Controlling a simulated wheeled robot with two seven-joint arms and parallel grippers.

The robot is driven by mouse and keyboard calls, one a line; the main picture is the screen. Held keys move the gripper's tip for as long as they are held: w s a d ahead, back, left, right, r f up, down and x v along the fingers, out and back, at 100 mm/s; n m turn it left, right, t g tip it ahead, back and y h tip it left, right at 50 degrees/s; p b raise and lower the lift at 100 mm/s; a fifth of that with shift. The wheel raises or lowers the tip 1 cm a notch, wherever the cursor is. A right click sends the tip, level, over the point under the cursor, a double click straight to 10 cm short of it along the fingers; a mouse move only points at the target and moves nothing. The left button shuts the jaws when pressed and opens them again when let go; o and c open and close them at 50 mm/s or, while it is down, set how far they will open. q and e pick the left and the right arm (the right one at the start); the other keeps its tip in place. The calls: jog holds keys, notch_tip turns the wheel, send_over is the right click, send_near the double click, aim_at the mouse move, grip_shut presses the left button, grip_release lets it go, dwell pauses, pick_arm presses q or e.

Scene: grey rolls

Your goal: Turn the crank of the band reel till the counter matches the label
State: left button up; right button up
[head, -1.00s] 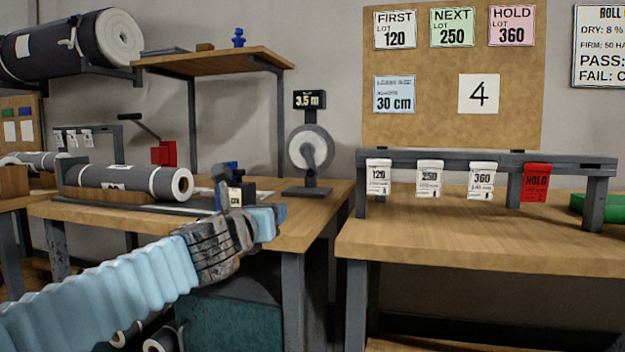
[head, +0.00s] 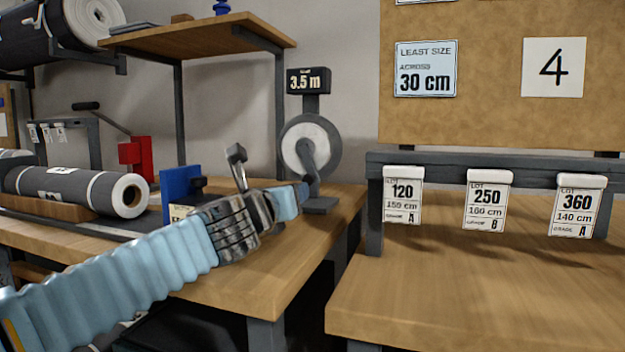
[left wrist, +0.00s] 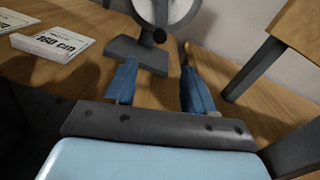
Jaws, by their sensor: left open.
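The band reel has a white disc (head: 310,148) in a grey frame. Its dark counter (head: 308,82) above reads 3.5 m. The grey crank (head: 310,170) runs down from the hub; its lower end is partly behind my gripper. My left gripper (head: 298,195) is at the reel's foot. In the left wrist view, its blue fingers (left wrist: 157,80) are apart and empty. Contact cannot be told. My right gripper is not in view.
A blue-and-dark device (head: 182,192) stands behind my left forearm, near a grey roll (head: 75,190). A rail (head: 480,166) with hanging lot tags stands on the right bench (head: 480,290). A gap separates the benches.

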aim_at(308, 181)
pick_arm(q)
jog(key=p+x, duration=0.4)
jog(key=x, duration=0.8)
jog(key=shift+w+r, duration=0.15)
jog(key=shift+w, duration=0.1)
jog(key=shift+w+d+p, duration=0.15)
jog(key=shift+w+p, duration=0.2)
jog(key=shift+w, duration=0.25)
grip_shut()
